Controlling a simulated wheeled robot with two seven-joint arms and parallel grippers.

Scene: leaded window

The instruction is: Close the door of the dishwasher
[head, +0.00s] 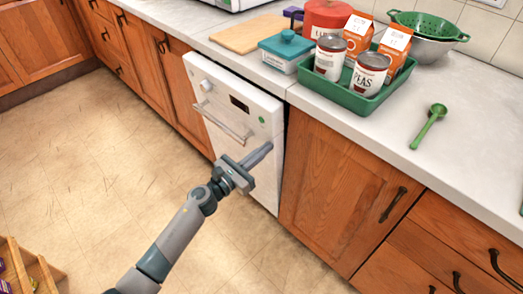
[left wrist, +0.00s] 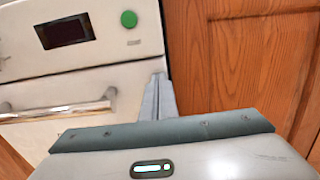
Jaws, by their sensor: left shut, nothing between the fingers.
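The white dishwasher door (head: 225,105) stands nearly upright under the counter, between wooden cabinets. Its top edge seems to sit slightly forward of the counter front; I cannot tell exactly how far it is open. It has a metal bar handle (head: 222,125), a dark display and a green button. My left gripper (head: 268,147) is shut and empty, in front of the door's right part, right of the handle. In the left wrist view the closed fingers (left wrist: 158,82) point at the door near its right edge, below the green button (left wrist: 129,19). Contact is unclear. My right gripper is not in view.
The counter (head: 455,150) above holds a green tray (head: 350,103) with cans and cartons, a teal box (head: 287,50), a cutting board, a colander and a green spoon. A wooden crate (head: 30,265) stands at the lower left.

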